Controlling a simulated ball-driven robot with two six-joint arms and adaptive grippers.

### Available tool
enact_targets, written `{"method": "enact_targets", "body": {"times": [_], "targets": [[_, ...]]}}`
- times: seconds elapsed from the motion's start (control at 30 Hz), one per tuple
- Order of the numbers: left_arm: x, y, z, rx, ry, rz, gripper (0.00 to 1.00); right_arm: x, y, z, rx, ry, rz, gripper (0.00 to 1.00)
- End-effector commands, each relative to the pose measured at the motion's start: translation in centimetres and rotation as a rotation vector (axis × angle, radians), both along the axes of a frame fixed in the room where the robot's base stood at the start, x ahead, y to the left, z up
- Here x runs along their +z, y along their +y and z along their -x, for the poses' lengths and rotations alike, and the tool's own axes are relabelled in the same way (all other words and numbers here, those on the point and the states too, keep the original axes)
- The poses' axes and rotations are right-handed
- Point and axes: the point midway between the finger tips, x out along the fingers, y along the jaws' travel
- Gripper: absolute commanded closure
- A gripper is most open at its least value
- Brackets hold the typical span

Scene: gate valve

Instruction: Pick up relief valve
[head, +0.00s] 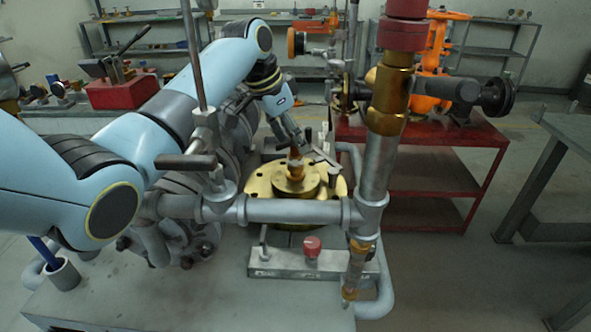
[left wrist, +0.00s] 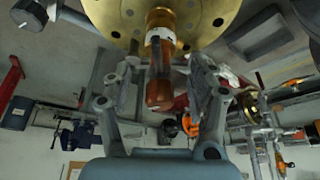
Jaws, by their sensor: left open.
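The relief valve appears to be the small orange and brass fitting standing upright on the round brass flange (head: 262,186). In the head view its orange-brown top (head: 295,154) shows at my left gripper (head: 306,150). In the left wrist view the relief valve (left wrist: 160,45) has a brass body, a pale label and an orange cap, and meets the brass flange (left wrist: 110,20). My left gripper (left wrist: 163,75) is open, with one finger on each side of the valve. I cannot tell whether either finger touches it. My right gripper is not in view.
A grey pipe (head: 290,211) crosses in front of the flange, and a thick vertical pipe (head: 376,165) rises at its right. A grey block with a red knob (head: 312,246) lies in front. A red cart (head: 430,185) stands behind; open floor lies at right.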

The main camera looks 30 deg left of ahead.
Motion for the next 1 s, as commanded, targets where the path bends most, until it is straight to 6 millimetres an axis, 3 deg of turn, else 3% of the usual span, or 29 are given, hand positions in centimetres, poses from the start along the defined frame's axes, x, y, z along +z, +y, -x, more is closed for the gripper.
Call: {"method": "enact_targets", "body": {"times": [0.2, 0.43, 0.9, 1.0], "targets": [[-2.4, -0.5, -0.8, 0.000, 0.000, 0.001, 0.41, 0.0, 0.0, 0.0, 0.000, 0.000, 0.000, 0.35], [-2.6, -0.5, -0.9, 0.000, -0.001, 0.001, 0.41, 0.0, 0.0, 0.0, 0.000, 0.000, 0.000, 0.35], [-2.6, -0.5, -0.9, 0.000, -0.001, 0.001, 1.00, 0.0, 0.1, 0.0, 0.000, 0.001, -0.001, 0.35], [-2.6, -0.5, -0.9, 0.000, 0.000, 0.000, 1.00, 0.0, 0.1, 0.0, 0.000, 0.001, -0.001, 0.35]]}}
